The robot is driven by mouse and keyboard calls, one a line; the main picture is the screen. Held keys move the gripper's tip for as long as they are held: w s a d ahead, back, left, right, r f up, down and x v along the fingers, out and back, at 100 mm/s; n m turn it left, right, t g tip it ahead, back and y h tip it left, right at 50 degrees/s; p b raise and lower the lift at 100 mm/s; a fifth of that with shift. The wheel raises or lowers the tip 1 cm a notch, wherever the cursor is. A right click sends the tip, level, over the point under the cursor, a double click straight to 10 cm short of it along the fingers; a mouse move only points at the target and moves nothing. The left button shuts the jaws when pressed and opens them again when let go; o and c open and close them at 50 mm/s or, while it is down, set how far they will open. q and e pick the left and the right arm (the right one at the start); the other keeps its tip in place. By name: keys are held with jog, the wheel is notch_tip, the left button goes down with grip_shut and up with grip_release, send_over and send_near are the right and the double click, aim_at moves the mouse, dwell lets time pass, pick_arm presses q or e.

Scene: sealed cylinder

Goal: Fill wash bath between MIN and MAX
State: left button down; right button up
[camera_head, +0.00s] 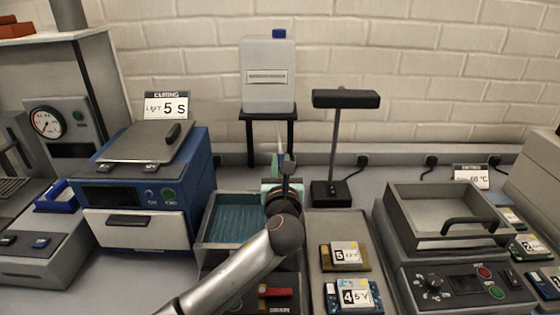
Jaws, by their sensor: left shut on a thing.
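The wash bath (206,235) is a grey open tank with teal, slightly rippled liquid, left of centre in the head view. MIN and MAX marks cannot be read, and my arm hides its right side. A translucent white jug (268,95) with a blue cap and a label stands upright on a black stand behind the bath. My left gripper (282,178) is below the jug, over the bath's back right corner. It is shut on a small part that the fingers mostly hide; a pale tip shows above them. My right gripper is not in view.
A blue machine (146,195) with a "5 S" sign stands left of the bath. A black lamp-like post (335,150) stands right of the jug. Boards (345,256) lie on a tray to the right. A grey open-topped unit (430,262) with buttons stands farther right.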

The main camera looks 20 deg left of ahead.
pick_arm(q)
jog(key=shift+f, duration=0.1)
jog(key=c, duration=0.8)
grip_release()
jog(key=v, duration=1.2)
jog(key=shift+s, duration=0.25)
jog(key=shift+d, duration=0.1)
